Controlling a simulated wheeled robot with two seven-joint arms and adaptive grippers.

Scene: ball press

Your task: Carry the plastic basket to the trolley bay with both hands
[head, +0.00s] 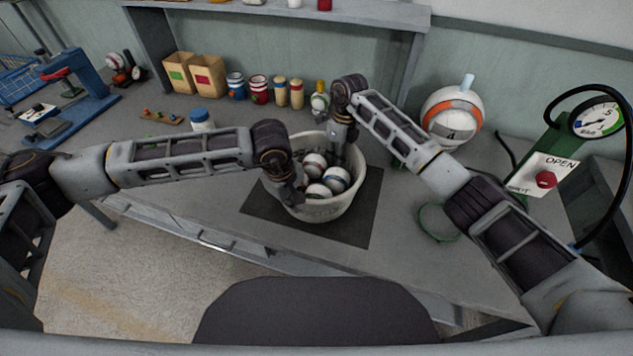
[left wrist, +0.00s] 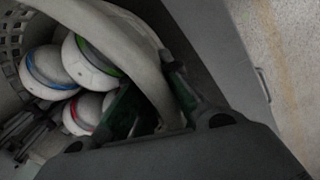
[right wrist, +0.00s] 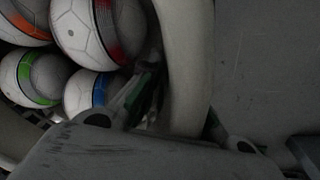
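The plastic basket (head: 323,212) is a pale round tub with a thick rim, upright over a dark mat on the bench. It holds several balls (head: 336,179) with coloured bands. My left gripper (head: 297,194) is at the basket's left front rim. In the left wrist view its fingers (left wrist: 152,98) lie on both sides of the rim (left wrist: 140,58), closed on it. My right gripper (head: 338,148) is at the far right rim. In the right wrist view its fingers (right wrist: 180,105) straddle the rim (right wrist: 188,60) and appear closed on it. The trolley bay cannot be made out.
The dark mat (head: 366,222) lies under the basket. A large ball marked 4 (head: 452,117) and a gauge stand with a red button (head: 546,179) are at the right. Jars (head: 258,89) and cartons (head: 207,75) line the back. A blue press (head: 78,90) stands left. Open floor shows in front.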

